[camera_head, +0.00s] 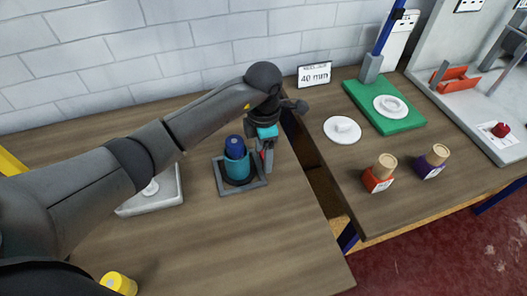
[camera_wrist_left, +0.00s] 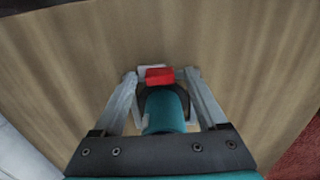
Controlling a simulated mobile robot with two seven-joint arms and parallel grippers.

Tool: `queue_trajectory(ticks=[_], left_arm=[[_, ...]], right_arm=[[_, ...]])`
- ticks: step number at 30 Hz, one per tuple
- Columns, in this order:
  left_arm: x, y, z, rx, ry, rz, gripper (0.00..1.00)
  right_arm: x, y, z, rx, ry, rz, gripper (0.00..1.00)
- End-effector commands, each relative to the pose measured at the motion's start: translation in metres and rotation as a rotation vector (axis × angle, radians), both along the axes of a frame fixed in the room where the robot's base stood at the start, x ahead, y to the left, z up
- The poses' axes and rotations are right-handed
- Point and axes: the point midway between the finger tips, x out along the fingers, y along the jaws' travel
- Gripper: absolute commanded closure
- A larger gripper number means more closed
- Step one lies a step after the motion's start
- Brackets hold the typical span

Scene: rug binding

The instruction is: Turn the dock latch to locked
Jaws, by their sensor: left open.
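The dock is a grey square frame (camera_head: 224,188) on the left table, with a teal canister (camera_head: 236,168) with a dark blue top standing upright in it. My left gripper (camera_head: 268,168) points down at the dock's right side, beside the canister. A small red part, seemingly the latch (camera_wrist_left: 158,76), shows between or just beyond the open fingertips of the left gripper (camera_wrist_left: 161,84) in the left wrist view. I cannot tell whether the fingers touch it or which way it is turned. A teal rounded shape (camera_wrist_left: 165,110) hides part of the space between the fingers.
A gap separates the left table from the right one. The right table bears a "40 mm" sign (camera_head: 314,75), a green board (camera_head: 405,122), a white disc (camera_head: 342,129) and red (camera_head: 378,179) and purple (camera_head: 429,166) holders. A yellow object (camera_head: 118,284) stands at front left.

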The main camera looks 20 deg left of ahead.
Motion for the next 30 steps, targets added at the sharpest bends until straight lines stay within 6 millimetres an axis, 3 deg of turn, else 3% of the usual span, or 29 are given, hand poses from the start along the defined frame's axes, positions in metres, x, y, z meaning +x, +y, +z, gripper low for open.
queue_trajectory(ticks=[2,20,30], left_arm=[[0.0,-0.0001,0.0002,0.0,0.0,0.0,0.32],[0.0,-0.0001,0.0005,-0.001,0.001,0.0,0.99],[0.0,-0.0001,0.0008,-0.001,0.001,0.019,1.0]], right_arm=[[0.0004,0.0001,0.0,0.0,-0.001,0.0,1.0],[0.0004,-0.0001,0.0,0.0,-0.001,-0.001,1.0],[0.0002,-0.0003,0.001,-0.001,0.0,-0.001,1.0]])
